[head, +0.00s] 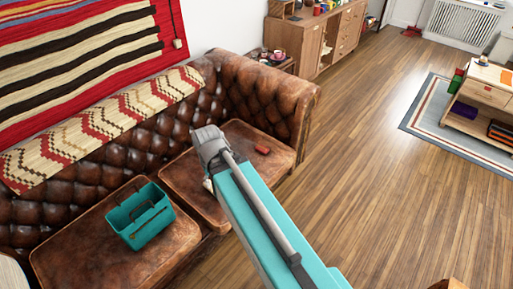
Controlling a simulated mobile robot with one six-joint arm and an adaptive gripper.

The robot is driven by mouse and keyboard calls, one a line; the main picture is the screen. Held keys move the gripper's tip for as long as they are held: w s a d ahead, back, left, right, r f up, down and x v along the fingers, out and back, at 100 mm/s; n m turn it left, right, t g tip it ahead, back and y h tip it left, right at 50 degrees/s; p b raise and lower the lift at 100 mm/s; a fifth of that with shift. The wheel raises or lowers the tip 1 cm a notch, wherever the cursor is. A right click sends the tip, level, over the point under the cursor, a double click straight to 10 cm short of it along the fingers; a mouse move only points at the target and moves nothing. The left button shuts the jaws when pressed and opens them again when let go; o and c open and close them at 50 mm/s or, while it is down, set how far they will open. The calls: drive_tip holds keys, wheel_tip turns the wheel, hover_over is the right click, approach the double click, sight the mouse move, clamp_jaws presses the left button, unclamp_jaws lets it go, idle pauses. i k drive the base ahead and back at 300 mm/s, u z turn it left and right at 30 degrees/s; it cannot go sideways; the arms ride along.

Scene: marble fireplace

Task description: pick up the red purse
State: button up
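A small red item (262,150), likely the red purse, lies on the right seat cushion of the brown leather sofa (262,92). My teal arm reaches up from the lower right over the sofa's front edge. My gripper (208,134) is at its far end, above the right cushion and left of the red item, apart from it in the picture. The fingers are too small and turned away to tell whether they are open or shut.
A teal basket (141,215) with a handle sits on the left cushion. A patterned throw (100,128) covers the backrest. A wooden sideboard (312,45) stands at the back. The wood floor to the right is clear up to a low table (485,95) on a rug.

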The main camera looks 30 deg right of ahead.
sight(260, 147)
drive_tip(key=i, duration=0.9)
drive_tip(key=z, duration=0.05)
